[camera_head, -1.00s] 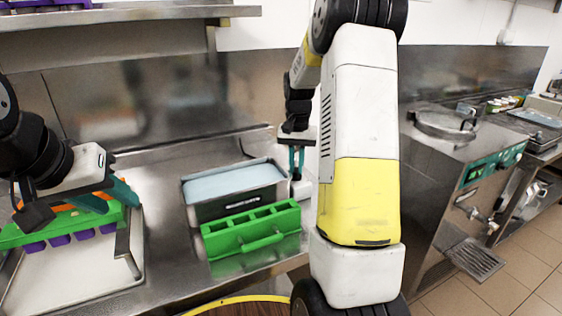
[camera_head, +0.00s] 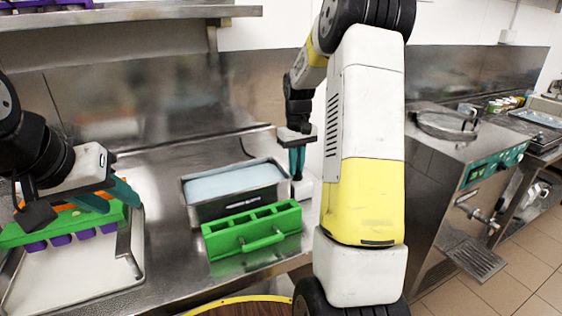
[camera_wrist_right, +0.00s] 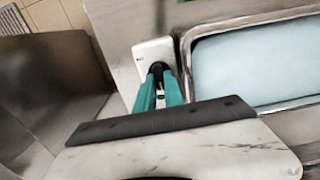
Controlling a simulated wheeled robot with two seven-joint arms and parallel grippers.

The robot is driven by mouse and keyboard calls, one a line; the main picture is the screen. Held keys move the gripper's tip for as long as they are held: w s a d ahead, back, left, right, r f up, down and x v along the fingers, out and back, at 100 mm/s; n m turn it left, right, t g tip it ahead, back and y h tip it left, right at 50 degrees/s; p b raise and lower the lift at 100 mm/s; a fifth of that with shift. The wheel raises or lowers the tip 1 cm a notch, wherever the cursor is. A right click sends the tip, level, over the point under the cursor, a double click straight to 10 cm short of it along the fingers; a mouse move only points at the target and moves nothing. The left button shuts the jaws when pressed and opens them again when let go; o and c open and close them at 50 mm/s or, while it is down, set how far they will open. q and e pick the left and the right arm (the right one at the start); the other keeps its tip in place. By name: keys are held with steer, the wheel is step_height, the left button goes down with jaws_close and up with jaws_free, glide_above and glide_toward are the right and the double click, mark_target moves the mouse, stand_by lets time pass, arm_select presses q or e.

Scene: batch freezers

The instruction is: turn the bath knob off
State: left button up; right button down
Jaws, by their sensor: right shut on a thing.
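The bath is a metal tank (camera_head: 222,208) filled with pale blue liquid on the steel counter. At its right end sits a small white box (camera_head: 303,188); in the right wrist view the white box (camera_wrist_right: 141,50) carries a dark round knob (camera_wrist_right: 157,71). My right gripper (camera_head: 297,176) points down over this box. In the right wrist view its teal fingertips (camera_wrist_right: 157,76) are shut on the knob, partly hiding it. My left gripper (camera_head: 108,200) is at the far left, over a green mould (camera_head: 65,226) with orange and purple parts; its grip there is unclear.
A green rack (camera_head: 250,232) with several slots stands against the front of the bath. A white tray (camera_head: 85,274) lies under the green mould at the left. A steel machine (camera_head: 450,170) stands at the right. My right arm hides part of the counter.

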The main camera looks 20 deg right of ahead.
stand_by(0.4)
steer(key=c, duration=1.4)
jaws_free()
steer(key=shift+c, duration=0.2)
steer(key=shift+r, duration=0.1)
step_height(320, 180, up, 8)
steer(key=shift+f, duration=0.25)
steer(key=shift+r, duration=0.1)
